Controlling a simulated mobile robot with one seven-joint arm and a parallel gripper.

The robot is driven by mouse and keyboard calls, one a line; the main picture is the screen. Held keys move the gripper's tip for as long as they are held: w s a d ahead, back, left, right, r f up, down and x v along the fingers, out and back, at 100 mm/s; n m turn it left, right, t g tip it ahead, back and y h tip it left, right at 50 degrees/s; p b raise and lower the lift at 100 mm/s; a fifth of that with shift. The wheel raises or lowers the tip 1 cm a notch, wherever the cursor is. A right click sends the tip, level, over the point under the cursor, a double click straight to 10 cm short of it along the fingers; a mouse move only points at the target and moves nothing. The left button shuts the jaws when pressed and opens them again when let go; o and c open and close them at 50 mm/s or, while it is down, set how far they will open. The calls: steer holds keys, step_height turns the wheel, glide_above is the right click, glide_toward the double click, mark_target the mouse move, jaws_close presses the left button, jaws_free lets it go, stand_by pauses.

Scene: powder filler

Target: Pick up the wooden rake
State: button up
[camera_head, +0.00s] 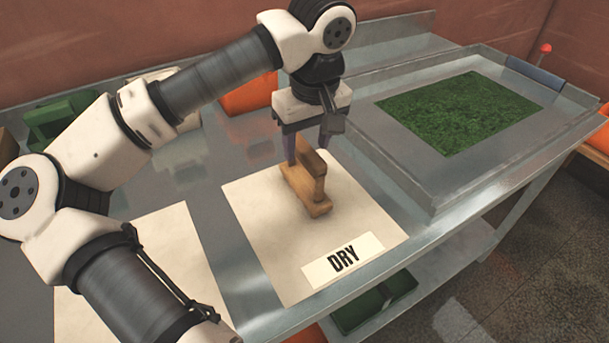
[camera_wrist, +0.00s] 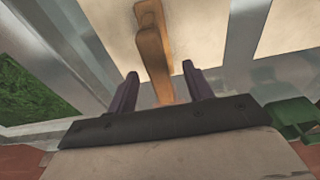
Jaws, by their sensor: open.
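The wooden rake (camera_head: 306,184) is a light brown wooden piece on the pale mat (camera_head: 264,231) marked DRY. My gripper (camera_head: 307,152) points down just above and behind its far end in the head view, fingers apart. In the wrist view the rake (camera_wrist: 153,50) runs away from the gripper (camera_wrist: 159,84), its near end in line with the gap between the two dark fingers. I see no finger closed on it. The gripper hides part of the rake's far end in the head view.
A metal tray with green powder (camera_head: 459,110) stands to the right, with a raised rim. A second pale mat (camera_head: 175,245) lies to the left, partly behind my arm. An orange container (camera_head: 250,95) and a green one (camera_head: 62,120) stand at the back.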

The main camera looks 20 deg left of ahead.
steer(key=p, duration=0.2)
glide_above(304, 172)
steer(key=s, duration=0.2)
steer(key=shift+s+d+f, duration=0.1)
steer(key=shift+d+f, duration=0.05)
steer(key=shift+f, duration=1.4)
steer(key=shift+s+d+f, duration=0.1)
steer(key=shift+d+f, duration=0.05)
steer(key=shift+f, duration=1.35)
steer(key=shift+w, duration=0.1)
jaws_close()
